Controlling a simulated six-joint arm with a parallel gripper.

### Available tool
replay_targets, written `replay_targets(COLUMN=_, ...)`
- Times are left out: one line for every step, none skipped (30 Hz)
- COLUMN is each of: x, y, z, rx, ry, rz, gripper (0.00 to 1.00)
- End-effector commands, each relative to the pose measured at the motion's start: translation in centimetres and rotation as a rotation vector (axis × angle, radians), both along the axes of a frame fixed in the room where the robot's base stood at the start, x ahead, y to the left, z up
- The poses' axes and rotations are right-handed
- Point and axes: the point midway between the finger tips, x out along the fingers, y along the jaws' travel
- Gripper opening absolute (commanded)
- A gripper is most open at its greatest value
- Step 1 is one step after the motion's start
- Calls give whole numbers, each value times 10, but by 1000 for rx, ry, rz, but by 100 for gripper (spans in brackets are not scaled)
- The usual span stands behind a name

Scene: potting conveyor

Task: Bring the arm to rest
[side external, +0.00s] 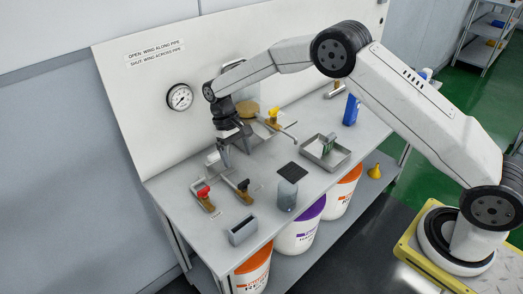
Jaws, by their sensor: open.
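My arm reaches from its base at the lower right across to the back left of the bench (175,186). My gripper (236,149) hangs from its end, pointing down with its fingers apart. It is above the bench, close to the back panel, behind the valves. No object shows between the fingers. A red-handled valve (202,192) and a black-handled valve (242,187) stand on the bench in front of the gripper. A yellow-handled valve (273,116) is to its right.
A gauge (180,97) is on the back panel. Buckets (300,235) sit below the bench.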

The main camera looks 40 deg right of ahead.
Motion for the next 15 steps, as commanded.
replay_targets(x=-2, y=-3, z=5, rx=1, ry=-13, rz=-2, gripper=96)
replay_targets(x=-4, y=-5, z=7, rx=2, ry=-23, rz=-2, gripper=96)
replay_targets(x=-7, y=-7, z=11, rx=3, ry=-36, rz=-2, gripper=96)
replay_targets(x=-9, y=-9, z=13, rx=4, ry=-47, rz=-4, gripper=96)
replay_targets(x=-12, y=-11, z=16, rx=5, ry=-57, rz=-4, gripper=96)
replay_targets(x=-15, y=-14, z=20, rx=7, ry=-74, rz=-5, gripper=96)
replay_targets(x=-18, y=-16, z=23, rx=7, ry=-87, rz=-6, gripper=96)
replay_targets(x=-21, y=-19, z=25, rx=8, ry=-99, rz=-8, gripper=96)
replay_targets(x=-26, y=-22, z=29, rx=8, ry=-116, rz=-9, gripper=96)
replay_targets(x=-29, y=-24, z=32, rx=9, ry=-129, rz=-9, gripper=96)
replay_targets(x=-33, y=-27, z=34, rx=9, ry=-142, rz=-9, gripper=96)
replay_targets(x=-38, y=-30, z=38, rx=10, ry=-159, rz=-10, gripper=96)
replay_targets(x=-42, y=-32, z=40, rx=10, ry=-171, rz=-10, gripper=96)
replay_targets(x=-46, y=-34, z=42, rx=11, ry=-185, rz=-9, gripper=96)
replay_targets(x=-51, y=-37, z=46, rx=11, ry=-202, rz=-9, gripper=96)
